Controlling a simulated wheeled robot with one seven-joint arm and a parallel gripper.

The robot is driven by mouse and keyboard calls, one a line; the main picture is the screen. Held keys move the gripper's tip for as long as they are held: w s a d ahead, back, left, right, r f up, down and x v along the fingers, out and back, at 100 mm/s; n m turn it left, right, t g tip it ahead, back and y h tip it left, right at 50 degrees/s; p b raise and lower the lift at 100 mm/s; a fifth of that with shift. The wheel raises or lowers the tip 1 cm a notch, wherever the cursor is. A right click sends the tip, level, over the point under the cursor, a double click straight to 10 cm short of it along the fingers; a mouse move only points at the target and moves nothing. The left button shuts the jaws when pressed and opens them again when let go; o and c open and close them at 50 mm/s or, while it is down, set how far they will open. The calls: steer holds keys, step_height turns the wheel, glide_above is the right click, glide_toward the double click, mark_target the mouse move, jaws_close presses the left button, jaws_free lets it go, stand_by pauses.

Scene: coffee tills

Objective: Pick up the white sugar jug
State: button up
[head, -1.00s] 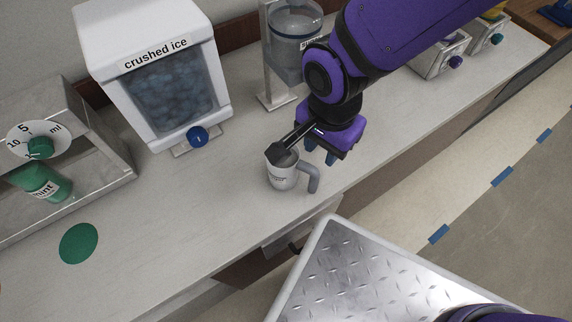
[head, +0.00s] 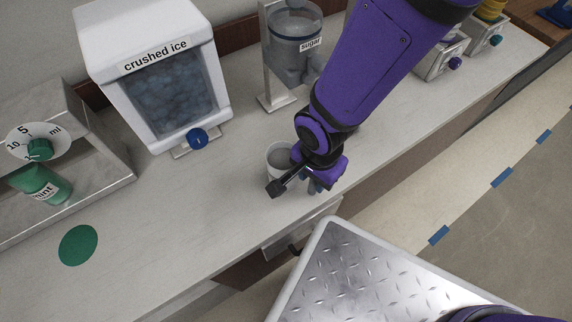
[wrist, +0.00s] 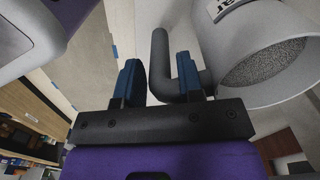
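The white sugar jug (head: 276,159) stands upright on the counter, partly hidden by my gripper in the head view. In the wrist view the jug (wrist: 262,45) is at the right, with a label ending in "ar" and a speckled grey inside. Its grey handle (wrist: 160,62) shows between my two blue fingertips. My gripper (wrist: 160,78) is open, with one finger on each side of the handle and a visible gap at the left finger. In the head view my gripper (head: 313,184) is low beside the jug's right side; the handle is hidden there.
A crushed ice dispenser (head: 150,75) with a blue knob stands behind left. A sugar dispenser (head: 292,50) stands behind the jug. A mint bottle (head: 42,186) and a green disc (head: 78,245) are at the left. The counter's front edge is close to the jug.

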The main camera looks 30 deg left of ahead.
steer(key=shift+f, duration=0.2)
jaws_close()
steer(key=shift+r, duration=0.25)
